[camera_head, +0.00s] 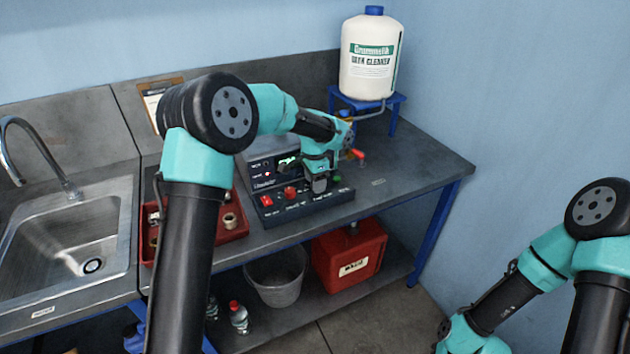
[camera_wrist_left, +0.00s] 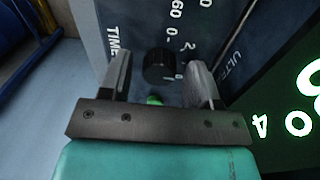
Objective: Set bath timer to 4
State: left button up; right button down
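The bath unit (camera_head: 262,172) stands on the bench in the head view, with a dark upright panel and a glowing green display. My left arm reaches over it and covers part of its front. In the left wrist view, my left gripper (camera_wrist_left: 158,80) is open, with one finger on each side of a round black knob (camera_wrist_left: 158,65). A gap shows between the knob and the fingers. The panel (camera_wrist_left: 135,35) carries the letters "TIME" and numbers around the knob. My right gripper is out of frame.
A sloped control box (camera_head: 300,203) with red buttons sits before the unit. A red tray (camera_head: 234,222) and a sink (camera_head: 70,245) are to the left. A white cleaner bottle (camera_head: 370,60) stands on a blue stand (camera_head: 393,110) behind. The bench's right end is clear.

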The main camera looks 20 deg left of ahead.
pick_arm(q)
jog(key=shift+r, duration=0.1)
notch_tip(320, 180, up, 17)
jog(key=shift+w+a, duration=0.25)
jog(key=shift+w, duration=0.05)
dwell(0.5)
